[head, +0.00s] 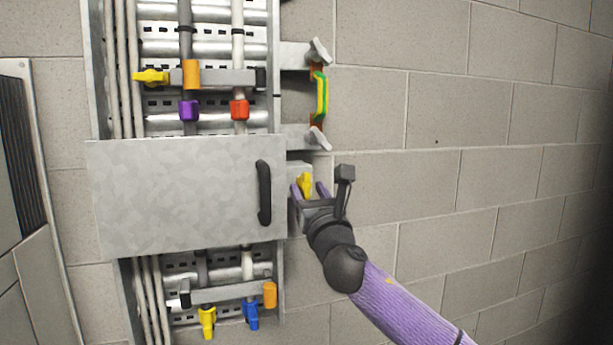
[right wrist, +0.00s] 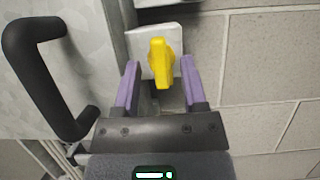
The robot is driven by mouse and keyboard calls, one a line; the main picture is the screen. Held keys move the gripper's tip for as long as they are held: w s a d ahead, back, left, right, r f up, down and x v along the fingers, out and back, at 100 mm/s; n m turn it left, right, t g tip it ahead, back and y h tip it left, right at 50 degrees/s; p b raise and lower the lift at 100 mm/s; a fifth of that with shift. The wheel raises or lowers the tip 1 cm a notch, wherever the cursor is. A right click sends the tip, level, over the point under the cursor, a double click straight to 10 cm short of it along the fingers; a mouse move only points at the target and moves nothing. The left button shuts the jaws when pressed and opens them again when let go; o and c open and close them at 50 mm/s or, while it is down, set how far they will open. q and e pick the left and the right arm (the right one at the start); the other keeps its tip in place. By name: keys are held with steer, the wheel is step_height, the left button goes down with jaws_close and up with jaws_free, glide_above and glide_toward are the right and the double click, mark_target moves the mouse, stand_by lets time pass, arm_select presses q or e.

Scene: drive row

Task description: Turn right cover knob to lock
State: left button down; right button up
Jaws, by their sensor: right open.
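The right cover knob (head: 305,184) is yellow and sits on a small pale box (head: 297,170) at the right edge of the grey metal cover (head: 180,190). In the right wrist view the knob (right wrist: 160,62) stands with its long side roughly upright in the picture. My right gripper (head: 308,190) is open at the knob. In the right wrist view its purple fingers (right wrist: 160,68) stand one on each side of the knob, with a gap visible on both sides. My left gripper is not in view.
A black handle (head: 264,193) on the cover stands close to the left of my right gripper. Above are a green and yellow strap (head: 321,95) and grey levers (head: 319,51). Yellow and blue valves (head: 207,320) hang below. The block wall (head: 480,170) at right is bare.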

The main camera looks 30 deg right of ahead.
steer(key=shift+x, duration=0.9)
jaws_close()
steer(key=shift+f, duration=0.1)
steer(key=shift+m, duration=0.5)
steer(key=m+h, duration=0.1)
steer(key=m, duration=0.1)
steer(key=m+g+h+p, duration=0.1)
steer(key=m+h, duration=0.1)
steer(key=m, duration=0.1)
steer(key=shift+m, duration=0.3)
steer(key=m+g+h+p, duration=0.1)
steer(key=m, duration=0.2)
steer(key=m+g+h, duration=0.1)
steer(key=m, duration=0.2)
steer(key=shift+a+g+p, duration=0.1)
steer(key=shift+g+p, duration=0.2)
steer(key=shift+p, duration=0.05)
steer(key=m+g+p, duration=0.1)
steer(key=m, duration=0.1)
steer(key=m+g+p, duration=0.1)
steer(key=m, duration=0.2)
steer(key=shift+h, duration=0.3)
steer(key=m+p, duration=0.1)
steer(key=m, duration=0.1)
steer(key=m+g+p, duration=0.1)
steer(key=m, duration=0.1)
steer(key=shift+m+g+p, duration=0.3)
steer(key=shift+m, duration=0.3)
